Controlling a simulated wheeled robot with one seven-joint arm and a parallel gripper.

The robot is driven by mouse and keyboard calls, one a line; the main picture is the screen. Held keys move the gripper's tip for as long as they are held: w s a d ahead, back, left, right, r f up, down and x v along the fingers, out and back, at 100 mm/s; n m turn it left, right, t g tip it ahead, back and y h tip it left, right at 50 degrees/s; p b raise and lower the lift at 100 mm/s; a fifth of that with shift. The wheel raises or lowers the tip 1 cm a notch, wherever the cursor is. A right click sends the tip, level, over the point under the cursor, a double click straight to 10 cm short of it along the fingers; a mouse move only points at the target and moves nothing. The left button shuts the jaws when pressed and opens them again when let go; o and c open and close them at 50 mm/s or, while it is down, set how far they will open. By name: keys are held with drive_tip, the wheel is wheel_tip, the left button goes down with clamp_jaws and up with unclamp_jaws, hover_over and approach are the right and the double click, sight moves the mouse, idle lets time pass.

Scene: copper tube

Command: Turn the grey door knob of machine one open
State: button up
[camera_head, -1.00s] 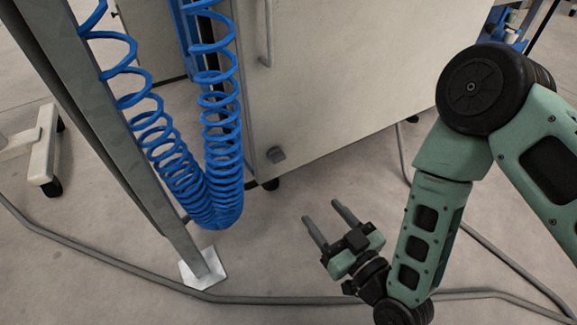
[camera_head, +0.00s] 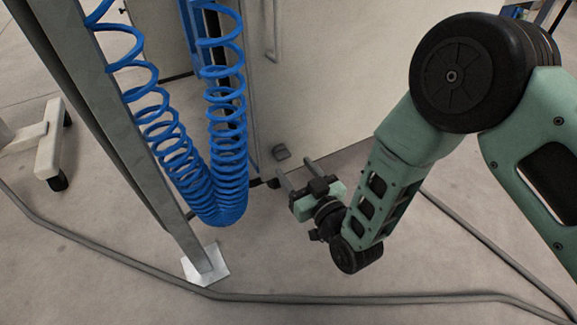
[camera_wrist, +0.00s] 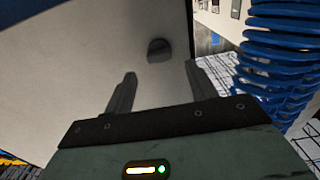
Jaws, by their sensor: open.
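The grey door knob (camera_head: 281,152) sits low on the pale cabinet door (camera_head: 330,90), near its left edge in the head view. In the wrist view the knob (camera_wrist: 159,50) shows as a dark, rounded piece on the door panel, beyond and between the two fingertips. My gripper (camera_head: 295,170) is open and empty, just below and a little right of the knob in the head view. Its fingers point toward the door. In the wrist view the gripper (camera_wrist: 160,75) shows both fingers apart, with a gap between them and the knob.
Blue coiled hoses (camera_head: 218,170) hang close left of my gripper. A grey metal post (camera_head: 125,140) stands left of them on a white foot plate (camera_head: 206,265). A grey cable (camera_head: 330,298) runs across the floor. A door handle (camera_head: 271,30) is above the knob.

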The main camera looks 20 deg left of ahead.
sight(285, 157)
drive_tip(key=shift+b+x, duration=0.65)
drive_tip(key=shift+x, duration=1.5)
drive_tip(key=shift+c, duration=0.3)
drive_tip(key=c, duration=0.9)
